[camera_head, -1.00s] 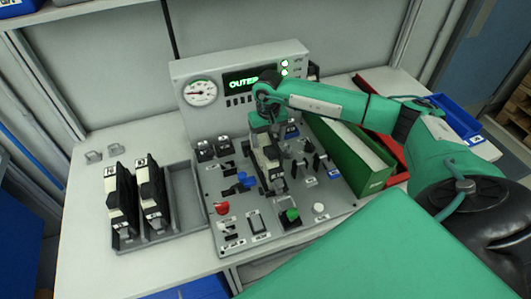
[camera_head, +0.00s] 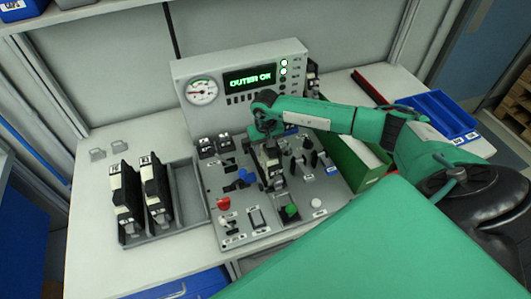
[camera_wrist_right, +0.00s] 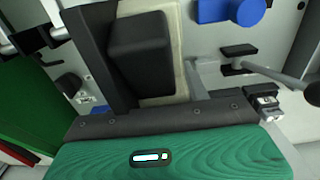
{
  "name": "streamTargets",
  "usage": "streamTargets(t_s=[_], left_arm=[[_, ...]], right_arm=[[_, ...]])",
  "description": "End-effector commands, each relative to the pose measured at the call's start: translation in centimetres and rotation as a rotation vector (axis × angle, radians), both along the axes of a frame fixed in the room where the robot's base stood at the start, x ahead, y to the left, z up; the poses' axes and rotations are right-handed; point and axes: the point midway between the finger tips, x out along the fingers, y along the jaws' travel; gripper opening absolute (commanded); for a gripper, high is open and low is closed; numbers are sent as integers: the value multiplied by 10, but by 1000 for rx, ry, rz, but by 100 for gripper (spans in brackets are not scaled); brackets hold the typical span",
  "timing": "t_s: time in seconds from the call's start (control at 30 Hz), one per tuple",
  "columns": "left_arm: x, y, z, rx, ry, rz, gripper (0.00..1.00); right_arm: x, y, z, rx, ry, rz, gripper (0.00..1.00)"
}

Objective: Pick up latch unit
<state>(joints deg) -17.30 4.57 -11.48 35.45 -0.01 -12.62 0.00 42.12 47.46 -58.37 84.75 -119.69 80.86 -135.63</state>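Two black-and-white units (camera_head: 123,202) (camera_head: 156,192) stand side by side in a grey tray (camera_head: 190,196) at the left; the tray's right compartment is empty. I cannot read which is the latch unit. My right gripper (camera_head: 268,153) points down over the middle of the grey control panel, at a similar black-and-cream unit (camera_head: 271,165). In the right wrist view, a cream body with a black block (camera_wrist_right: 141,47) lies against a dark finger. The other finger is hidden, so the grip is unclear. My left gripper is not in view.
The panel carries a red knob (camera_head: 223,203), blue knob (camera_head: 245,176), green button (camera_head: 291,210) and several switches. Its display (camera_head: 250,77) reads "OUTER OK". A green bin (camera_head: 350,160) and a blue tray (camera_head: 440,113) stand at the right.

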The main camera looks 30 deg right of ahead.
Motion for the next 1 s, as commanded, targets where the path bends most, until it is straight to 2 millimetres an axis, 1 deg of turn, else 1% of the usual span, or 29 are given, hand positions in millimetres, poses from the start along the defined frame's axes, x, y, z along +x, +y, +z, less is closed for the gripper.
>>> streamTargets(t_s=[0.03,0.13,0.17,0.43,0.57,0.67,0.77,0.87,1.0], left_arm=[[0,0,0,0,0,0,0],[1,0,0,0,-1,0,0],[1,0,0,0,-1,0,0],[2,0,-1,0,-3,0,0],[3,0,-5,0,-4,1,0],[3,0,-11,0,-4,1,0],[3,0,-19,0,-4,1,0],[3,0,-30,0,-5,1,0],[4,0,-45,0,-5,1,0]], right_arm=[[0,0,0,0,0,0,34],[0,0,0,0,0,0,15],[1,0,1,1,-1,0,13],[1,0,3,1,-2,0,13],[1,0,10,0,-4,0,13],[2,-1,22,0,-5,0,13],[2,-1,40,-1,-7,1,13],[2,-1,63,0,-8,0,13],[2,0,103,0,-9,0,13]])
